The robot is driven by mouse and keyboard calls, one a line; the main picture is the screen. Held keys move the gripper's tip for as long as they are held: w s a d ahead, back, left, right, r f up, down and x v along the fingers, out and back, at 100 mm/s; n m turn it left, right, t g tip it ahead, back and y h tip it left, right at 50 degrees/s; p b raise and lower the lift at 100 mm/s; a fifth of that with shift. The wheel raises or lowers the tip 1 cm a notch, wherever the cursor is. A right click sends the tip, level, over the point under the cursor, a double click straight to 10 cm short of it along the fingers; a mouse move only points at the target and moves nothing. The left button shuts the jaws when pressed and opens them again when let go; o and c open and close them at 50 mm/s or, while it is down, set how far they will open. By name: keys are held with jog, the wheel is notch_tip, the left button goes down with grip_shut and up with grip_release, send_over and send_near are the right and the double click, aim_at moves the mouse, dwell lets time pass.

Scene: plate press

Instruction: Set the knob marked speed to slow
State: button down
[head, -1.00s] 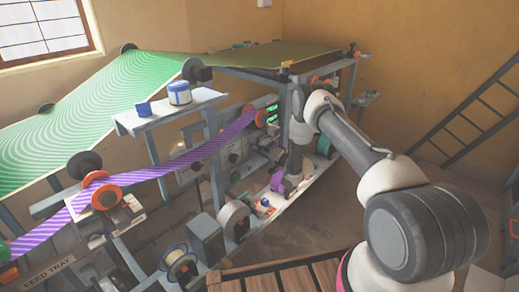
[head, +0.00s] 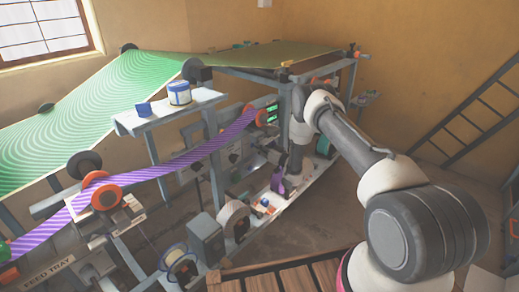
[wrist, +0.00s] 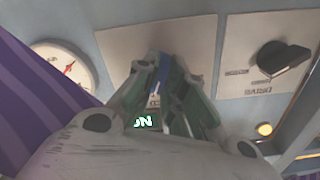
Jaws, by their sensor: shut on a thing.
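In the head view my gripper (head: 262,158) is small and partly hidden at the machine's panel, beyond the purple band. A black knob (wrist: 283,58) on a separate plate to the right has an upside-down label reading DRIVE.
A round gauge with a red needle (wrist: 66,66) and a purple striped band (wrist: 35,105) are at left in the wrist view. A lit amber lamp (wrist: 264,129) is at right. In the head view, a shelf (head: 170,112) carries a tin and blue box.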

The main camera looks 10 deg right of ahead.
jog(key=shift+n, duration=8.3)
jog(key=c, duration=1.5)
grip_release()
jog(key=v, duration=1.2)
